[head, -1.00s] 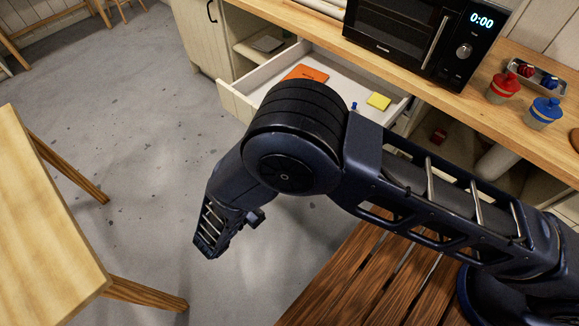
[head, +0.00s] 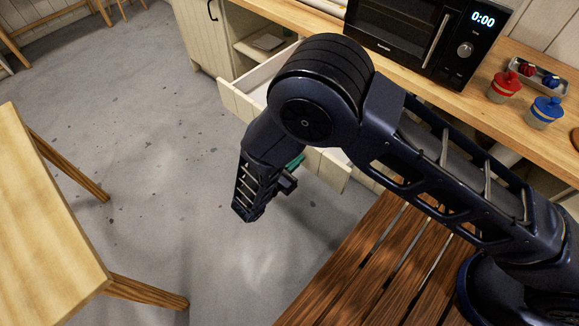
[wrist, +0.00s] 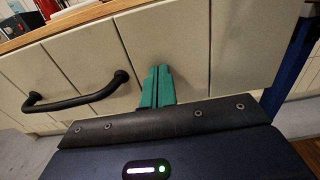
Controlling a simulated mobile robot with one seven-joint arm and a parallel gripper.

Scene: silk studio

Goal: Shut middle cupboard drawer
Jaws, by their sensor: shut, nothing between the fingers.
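The middle cupboard drawer (head: 240,104) stands pulled out below the counter in the head view. My arm hides much of its inside and the middle of its front. In the wrist view the cream plank drawer front (wrist: 235,45) fills the upper part, with a black bar handle (wrist: 78,103) at left. My gripper (wrist: 157,72) is shut and empty. Its teal fingers are at the drawer front, right of the handle; I cannot tell whether they touch it. In the head view a bit of teal finger (head: 297,162) shows beside my wrist, in front of the drawer.
A black microwave (head: 425,35) stands on the wooden counter, with red (head: 503,88) and blue (head: 544,113) lidded jars to its right. A light wooden table (head: 45,215) is at left and a dark slatted wooden surface (head: 350,260) below. Grey floor between is clear.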

